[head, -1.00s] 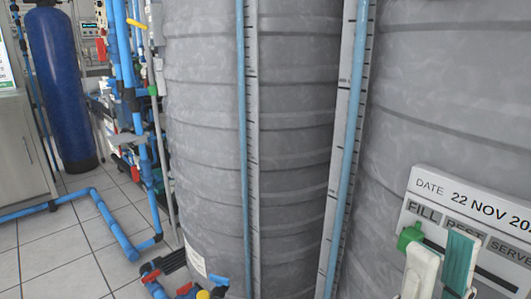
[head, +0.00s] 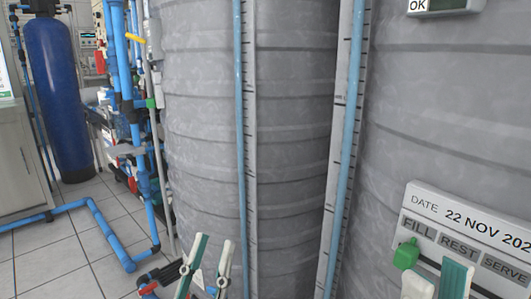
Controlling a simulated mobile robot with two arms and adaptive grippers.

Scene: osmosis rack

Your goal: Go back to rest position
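My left gripper (head: 206,267) shows at the bottom, left of the middle, in front of the foot of the grey tank. Its two white fingers with green pads stand apart with nothing between them. My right gripper (head: 437,284) is at the bottom right, in front of the date panel. Its white finger and green-padded finger stand slightly apart, cut off by the lower edge, and nothing shows between them. A green marker (head: 406,254) sits on the panel (head: 400,214) below the word FILL, just above my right gripper and not visibly held.
Large grey tanks (head: 290,120) with level tubes (head: 340,150) fill the middle and right. A controller (head: 447,8) is on the right tank. Blue pipes (head: 105,228) and a blue cylinder (head: 58,100) stand left. Some tiled floor (head: 75,265) is free.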

